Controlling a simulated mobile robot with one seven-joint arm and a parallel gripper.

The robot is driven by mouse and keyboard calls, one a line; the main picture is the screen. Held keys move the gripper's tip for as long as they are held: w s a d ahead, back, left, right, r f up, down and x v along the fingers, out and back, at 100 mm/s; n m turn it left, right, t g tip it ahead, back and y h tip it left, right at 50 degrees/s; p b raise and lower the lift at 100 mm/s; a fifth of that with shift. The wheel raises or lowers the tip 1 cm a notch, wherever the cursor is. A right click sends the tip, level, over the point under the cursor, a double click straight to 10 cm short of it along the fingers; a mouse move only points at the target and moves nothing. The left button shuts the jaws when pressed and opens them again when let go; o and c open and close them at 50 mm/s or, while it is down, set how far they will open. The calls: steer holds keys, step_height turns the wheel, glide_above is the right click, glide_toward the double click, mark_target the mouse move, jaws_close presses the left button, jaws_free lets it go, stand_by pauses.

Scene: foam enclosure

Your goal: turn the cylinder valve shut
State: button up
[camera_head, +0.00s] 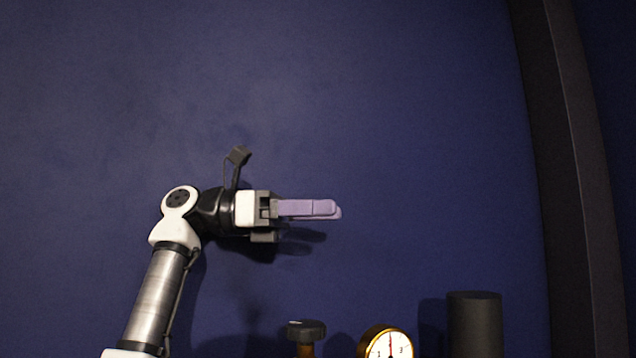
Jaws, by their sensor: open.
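The cylinder valve shows at the bottom of the head view as a dark round knob (306,330) on a short brass stem (306,350). Its lower part is cut off by the frame edge. My gripper (338,209) is above the knob and apart from it, with its lilac fingers pointing right. The fingers overlap in this side view, and nothing shows between them. My gripper is open.
A brass-rimmed gauge (389,345) stands just right of the knob, partly cut off. A dark grey cylinder (474,325) stands further right. A blue wall (420,120) lies behind, with a dark vertical post (570,180) at right.

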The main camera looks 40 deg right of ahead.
steer(key=shift+r, duration=1.7)
steer(key=n+t+h+b, duration=0.5)
steer(key=n+t, duration=0.6)
steer(key=t, duration=0.5)
glide_toward(290, 333)
steer(key=d+p, duration=0.1)
steer(key=d, duration=0.2)
steer(key=w+d+p, duration=0.1)
steer(key=d+p, duration=0.1)
steer(key=d, duration=0.2)
steer(key=w+d+p, duration=0.1)
steer(key=d, duration=0.3)
steer(key=shift+r+p, duration=0.25)
steer(key=shift+p, duration=0.1)
steer(key=shift+d+f, duration=0.1)
steer(key=shift+d, duration=0.5)
steer(key=c, duration=1)
steer(key=shift+o, duration=0.2)
steer(key=shift+w+g, duration=0.1)
steer(key=shift+g, duration=0.2)
